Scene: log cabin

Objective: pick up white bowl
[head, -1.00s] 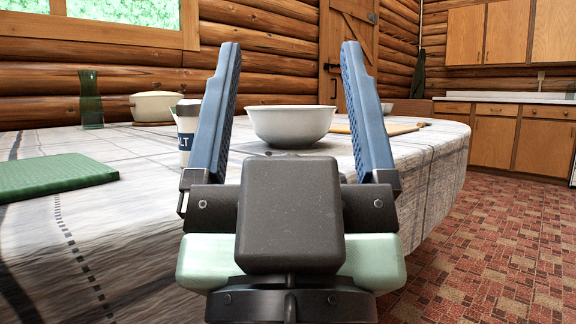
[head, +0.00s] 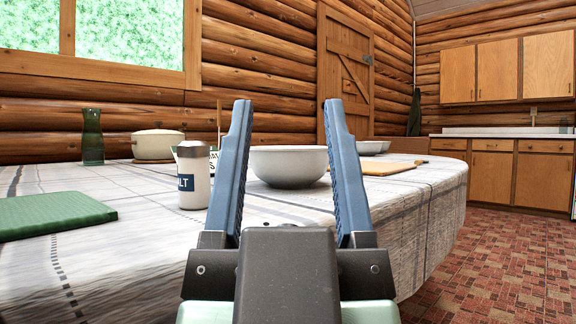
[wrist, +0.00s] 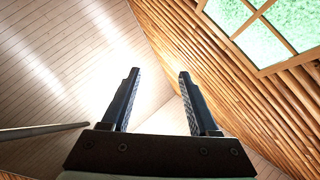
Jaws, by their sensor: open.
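The white bowl (head: 288,165) stands upright on the cloth-covered table (head: 140,240) in the head view. My gripper (head: 288,108) is open and empty, fingers pointing up. It is on the near side of the bowl, which shows between the two fingers; the right finger covers part of the bowl's right edge. I see no contact with the bowl. In the wrist view my gripper (wrist: 158,75) is also open, against ceiling and wall, and the bowl is not in that view.
A salt shaker (head: 193,176) stands just left of the left finger. A green board (head: 50,214), a green vase (head: 92,138) and a lidded pot (head: 157,146) are further left. A wooden board (head: 385,167) lies right of the bowl. The floor at right is clear.

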